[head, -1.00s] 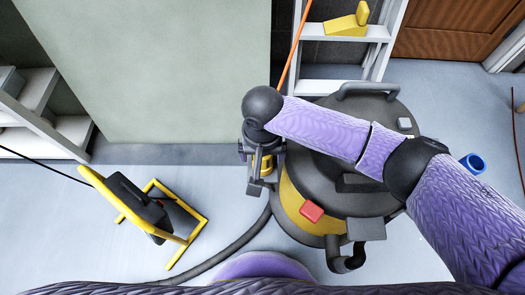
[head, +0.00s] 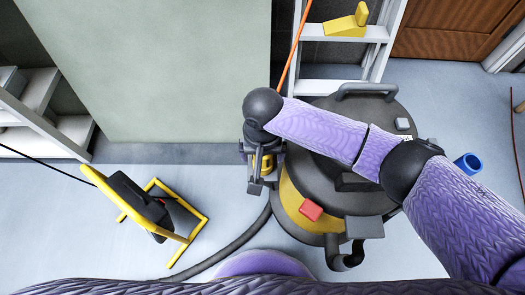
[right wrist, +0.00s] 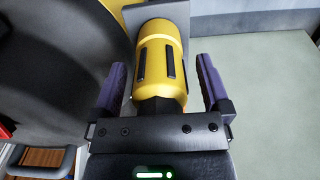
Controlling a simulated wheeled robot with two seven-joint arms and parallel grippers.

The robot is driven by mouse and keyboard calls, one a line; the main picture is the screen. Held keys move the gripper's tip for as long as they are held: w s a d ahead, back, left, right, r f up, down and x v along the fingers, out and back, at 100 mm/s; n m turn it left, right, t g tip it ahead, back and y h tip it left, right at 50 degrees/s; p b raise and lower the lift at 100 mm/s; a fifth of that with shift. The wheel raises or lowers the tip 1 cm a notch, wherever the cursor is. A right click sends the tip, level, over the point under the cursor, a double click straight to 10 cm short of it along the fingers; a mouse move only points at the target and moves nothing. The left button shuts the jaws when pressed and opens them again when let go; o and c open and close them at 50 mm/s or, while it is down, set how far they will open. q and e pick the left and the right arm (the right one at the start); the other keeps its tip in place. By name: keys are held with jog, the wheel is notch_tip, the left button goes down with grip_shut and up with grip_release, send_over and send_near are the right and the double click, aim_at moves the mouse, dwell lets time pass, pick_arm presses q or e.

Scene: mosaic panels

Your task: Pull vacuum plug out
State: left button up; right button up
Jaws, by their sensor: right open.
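The vacuum (head: 302,194) is a large round dark grey machine with a yellow band, standing on the floor in the middle of the head view. The yellow plug (right wrist: 161,54) with dark slots fills the middle of the right wrist view, in front of a grey plate. It shows small in the head view (head: 266,163), by the vacuum's left side. My right gripper (right wrist: 160,72) is open, one purple-padded finger on each side of the plug, with a gap visible at the right finger. In the head view my right gripper (head: 259,168) is partly hidden by my wrist. My left gripper is not in view.
A yellow-framed stand with a black box (head: 140,205) is on the floor at left. A grey hose (head: 235,245) runs from the vacuum. An orange cord (head: 292,60) rises behind it. A white ladder (head: 345,32) stands behind, and a blue cup (head: 467,162) is at right.

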jog(key=shift+s+d+f, duration=0.25)
jog(key=shift+f, duration=0.3)
grip_shut()
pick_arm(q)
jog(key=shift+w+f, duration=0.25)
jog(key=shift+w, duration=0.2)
pick_arm(e)
jog(key=shift+r, duration=0.15)
jog(key=shift+w+a+r+p, duration=0.1)
jog(key=shift+w+r+p, duration=0.1)
jog(key=shift+r+p, duration=2.1)
jog(key=shift+a+r+p, duration=0.1)
jog(key=shift+r+p, duration=0.7)
jog(key=shift+r, duration=0.05)
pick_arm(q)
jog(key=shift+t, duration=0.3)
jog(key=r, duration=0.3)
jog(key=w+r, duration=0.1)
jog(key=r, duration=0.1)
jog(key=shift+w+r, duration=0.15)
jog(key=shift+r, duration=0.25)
